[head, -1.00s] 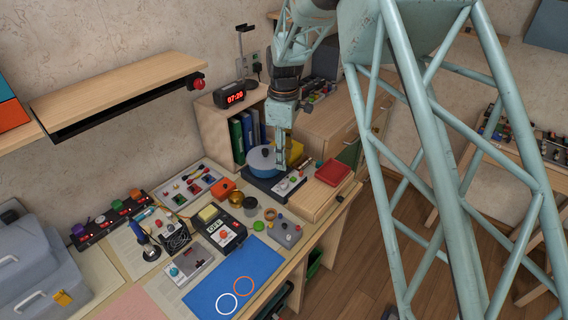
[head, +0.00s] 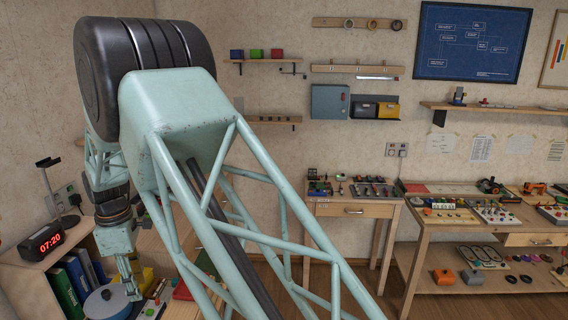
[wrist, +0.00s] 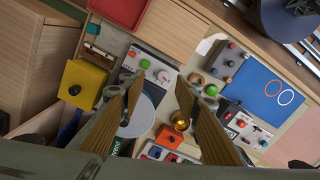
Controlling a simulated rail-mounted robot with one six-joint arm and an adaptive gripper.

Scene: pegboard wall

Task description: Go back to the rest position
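My gripper (head: 131,287) hangs at the lower left of the head view, pointing down beside the blue pot with its grey lid (head: 106,303). In the wrist view my gripper (wrist: 158,82) shows two fingers spread apart with nothing between them. The pot's pale lid (wrist: 138,115) lies below and partly behind the left finger. My lattice arm fills much of the left and middle of the head view.
A black clock reading 07:20 (head: 45,240) stands on the shelf unit beside upright binders (head: 74,280). In the wrist view, a yellow box (wrist: 82,83), a brass pot (wrist: 180,121) and a blue mat (wrist: 268,88) lie around the gripper. Benches with devices stand at the right.

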